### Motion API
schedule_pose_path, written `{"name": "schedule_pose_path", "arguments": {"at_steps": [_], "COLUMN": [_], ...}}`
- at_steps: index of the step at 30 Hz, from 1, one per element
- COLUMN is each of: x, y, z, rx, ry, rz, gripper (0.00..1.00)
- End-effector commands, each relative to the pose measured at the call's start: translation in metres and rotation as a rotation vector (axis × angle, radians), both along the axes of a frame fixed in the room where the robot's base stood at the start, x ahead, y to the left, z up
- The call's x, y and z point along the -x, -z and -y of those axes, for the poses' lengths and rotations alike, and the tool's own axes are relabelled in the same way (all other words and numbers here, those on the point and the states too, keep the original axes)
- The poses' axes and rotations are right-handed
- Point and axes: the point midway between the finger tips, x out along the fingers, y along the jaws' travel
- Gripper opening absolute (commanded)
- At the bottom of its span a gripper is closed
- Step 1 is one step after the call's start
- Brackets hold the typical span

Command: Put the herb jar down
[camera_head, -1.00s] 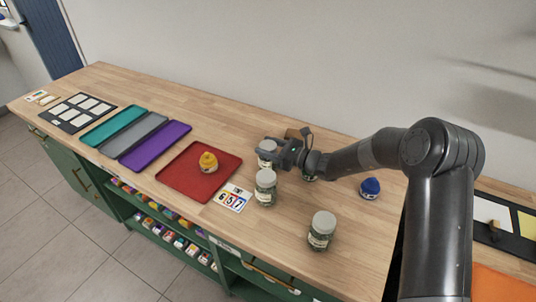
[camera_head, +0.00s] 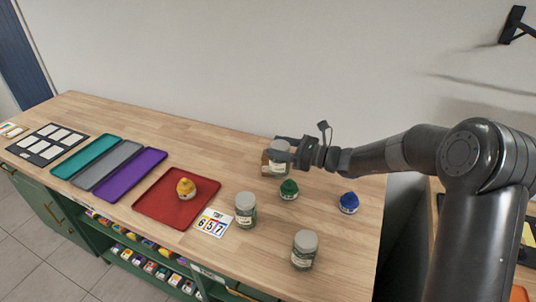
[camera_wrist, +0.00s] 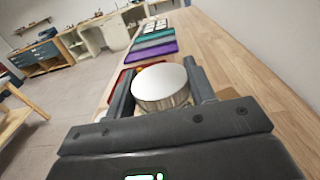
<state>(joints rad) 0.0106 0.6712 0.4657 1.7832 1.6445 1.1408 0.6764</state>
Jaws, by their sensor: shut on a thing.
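My gripper (camera_head: 290,152) is shut on a glass herb jar (camera_head: 273,163) with a pale grey lid, over the back part of the wooden counter. The jar is upright; I cannot tell whether its base touches the wood. In the wrist view its round lid (camera_wrist: 160,83) sits between my two fingers (camera_wrist: 160,92), which hide most of its body. Two similar jars stand nearer the front: one (camera_head: 245,211) beside the number card and one (camera_head: 304,250) near the front edge.
A green-topped pot (camera_head: 289,190) stands just in front of my gripper, and a blue-topped pot (camera_head: 348,204) to its right. A red tray (camera_head: 155,205) holds a yellow-topped pot (camera_head: 186,189). The number card (camera_head: 213,222) lies beside the tray. Bare counter (camera_head: 225,160) lies left of the held jar.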

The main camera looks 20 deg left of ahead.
Motion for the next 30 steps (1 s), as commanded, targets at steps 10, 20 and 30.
{"name": "schedule_pose_path", "arguments": {"at_steps": [10, 20, 30], "x": [-0.081, -0.126, -0.133], "y": [-0.009, -0.006, 0.034], "z": [0.090, 0.162, 0.100], "rx": [-0.017, -0.001, 0.000], "ry": [0.017, 0.025, 0.021], "rz": [0.005, 0.000, -0.005], "gripper": [0.04, 0.04, 0.04]}}
